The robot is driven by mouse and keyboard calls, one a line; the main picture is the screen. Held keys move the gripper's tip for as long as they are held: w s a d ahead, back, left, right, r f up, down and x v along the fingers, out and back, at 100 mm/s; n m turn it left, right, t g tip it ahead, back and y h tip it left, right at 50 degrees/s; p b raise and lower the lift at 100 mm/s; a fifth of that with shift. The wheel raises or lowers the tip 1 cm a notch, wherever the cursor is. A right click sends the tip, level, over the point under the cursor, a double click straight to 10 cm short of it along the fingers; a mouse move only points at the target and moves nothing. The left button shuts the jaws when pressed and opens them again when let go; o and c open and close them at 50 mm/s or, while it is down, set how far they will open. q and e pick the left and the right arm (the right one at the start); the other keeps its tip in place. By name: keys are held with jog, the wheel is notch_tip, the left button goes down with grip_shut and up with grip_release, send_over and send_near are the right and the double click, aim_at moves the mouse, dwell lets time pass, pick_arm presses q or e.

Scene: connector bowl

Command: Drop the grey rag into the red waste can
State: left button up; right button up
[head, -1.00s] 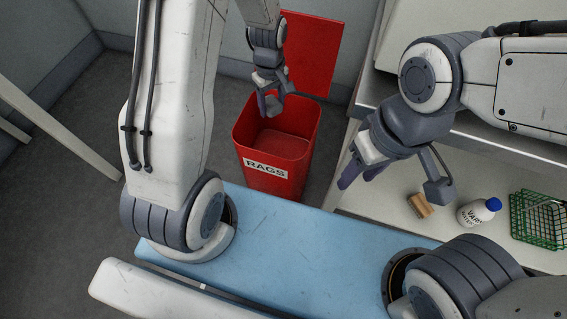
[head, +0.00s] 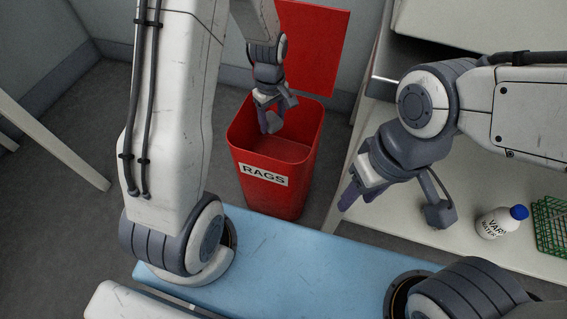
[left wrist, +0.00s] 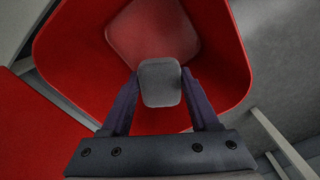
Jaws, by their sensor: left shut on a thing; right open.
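The red waste can (head: 274,190), labelled RAGS, stands open on the floor beyond my blue top, its red lid (head: 312,50) raised behind it. My left gripper (head: 268,112) points down over the can's mouth and is shut on the grey rag (head: 272,124). In the left wrist view, the rag (left wrist: 160,83) sits between the two fingers (left wrist: 160,95), with the can's red inner walls (left wrist: 222,60) around it. Whether the rag is below the rim is hard to tell. My right gripper (head: 388,190) is open and empty, right of the can.
A white bench (head: 430,245) stands to the right of the can. On it are a white bottle with a blue cap (head: 498,222) and a green wire basket (head: 552,222). A pale bar (head: 50,140) shows at the left.

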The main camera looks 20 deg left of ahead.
pick_arm(q)
jog(key=o, duration=1.4)
notch_tip(320, 180, up, 10)
jog(key=p, duration=0.5)
jog(key=shift+r, duration=0.25)
jog(key=s+d+r+m, duration=0.7)
jog(key=s+d+m, duration=0.3)
jog(key=s+d, duration=0.1)
jog(key=s+d+r+m+h, duration=0.1)
jog(key=s+r+m, duration=0.1)
jog(key=s+m, duration=0.4)
jog(key=s+d+r+m, duration=0.2)
jog(key=s+m, duration=0.1)
jog(key=s, duration=0.4)
notch_tip(320, 180, up, 32)
jog(key=p, duration=3.3)
jog(key=shift+w+a+r+p, duration=0.2)
jog(key=shift+w+r+p, duration=0.05)
jog(key=shift+p, duration=0.05)
